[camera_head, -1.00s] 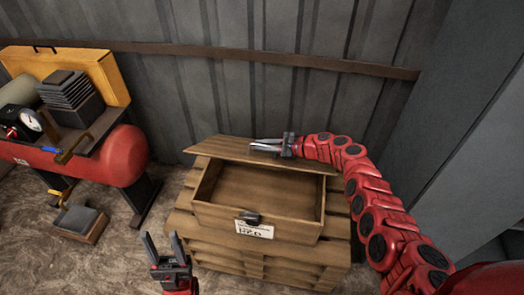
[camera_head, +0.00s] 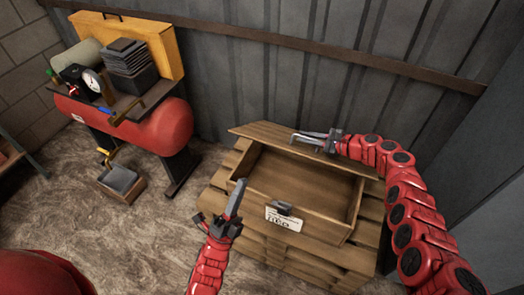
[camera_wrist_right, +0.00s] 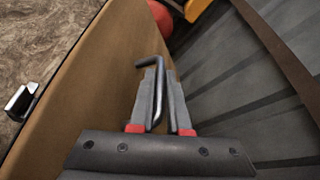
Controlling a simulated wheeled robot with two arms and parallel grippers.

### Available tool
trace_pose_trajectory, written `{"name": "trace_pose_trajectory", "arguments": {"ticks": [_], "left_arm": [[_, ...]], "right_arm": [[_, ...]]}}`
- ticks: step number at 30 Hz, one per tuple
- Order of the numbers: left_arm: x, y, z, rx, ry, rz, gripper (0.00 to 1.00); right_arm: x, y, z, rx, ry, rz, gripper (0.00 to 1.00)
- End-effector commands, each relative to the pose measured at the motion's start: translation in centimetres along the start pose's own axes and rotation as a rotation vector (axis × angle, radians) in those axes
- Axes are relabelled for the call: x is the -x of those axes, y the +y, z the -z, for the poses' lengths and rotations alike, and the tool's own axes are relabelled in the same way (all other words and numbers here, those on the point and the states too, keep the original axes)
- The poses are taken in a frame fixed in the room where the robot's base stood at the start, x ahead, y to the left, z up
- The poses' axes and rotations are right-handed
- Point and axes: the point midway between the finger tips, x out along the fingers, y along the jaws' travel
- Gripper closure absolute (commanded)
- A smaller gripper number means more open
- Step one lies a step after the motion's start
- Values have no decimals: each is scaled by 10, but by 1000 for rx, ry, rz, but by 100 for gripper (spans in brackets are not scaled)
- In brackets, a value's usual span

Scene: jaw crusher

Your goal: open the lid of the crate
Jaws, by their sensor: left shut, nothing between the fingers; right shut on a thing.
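The wooden crate (camera_head: 333,219) stands open, and its hollow inside shows. Its lid (camera_head: 262,132) is tipped back along the far side; it also shows as a brown board in the right wrist view (camera_wrist_right: 85,75). My right gripper (camera_head: 322,138) is at the lid's top edge, shut on a bent metal rod (camera_head: 303,138), which also shows between its fingers in the wrist view (camera_wrist_right: 157,68). I cannot tell whether the rod is fixed to the lid. My left gripper (camera_head: 236,200) is shut and empty by the crate's front left corner. A dark latch (camera_head: 282,207) sits on the crate front.
The crate rests on stacked wooden pallets (camera_head: 297,258). A corrugated metal wall (camera_head: 280,75) is close behind. A red tank (camera_head: 165,128) and a small box (camera_head: 121,181) stand at left. Bare floor (camera_head: 130,235) lies left of the pallets.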

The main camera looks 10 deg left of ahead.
Motion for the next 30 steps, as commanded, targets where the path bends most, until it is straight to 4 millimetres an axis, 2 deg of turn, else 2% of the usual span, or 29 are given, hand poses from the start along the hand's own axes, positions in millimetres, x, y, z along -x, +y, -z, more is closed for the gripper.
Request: {"name": "trace_pose_trajectory", "arguments": {"ticks": [3,9,15,18,23,26,30], "left_arm": [[6,44,-9,-364,7,-167,100],[32,110,-33,-982,123,-442,100],[60,149,-59,-1438,298,-629,100],[69,159,-67,-1568,363,-678,100],[72,167,-74,-1653,410,-708,100],[64,174,-76,-1658,414,-708,100],[42,190,-82,-1658,411,-704,100]], "right_arm": [[0,-1,0,1,2,2,100],[0,-1,0,1,2,2,100],[0,-1,0,1,2,2,100],[0,-1,0,1,2,2,100],[0,-1,1,1,2,2,100],[0,-1,1,1,2,2,100],[0,-1,1,1,2,2,100]]}}
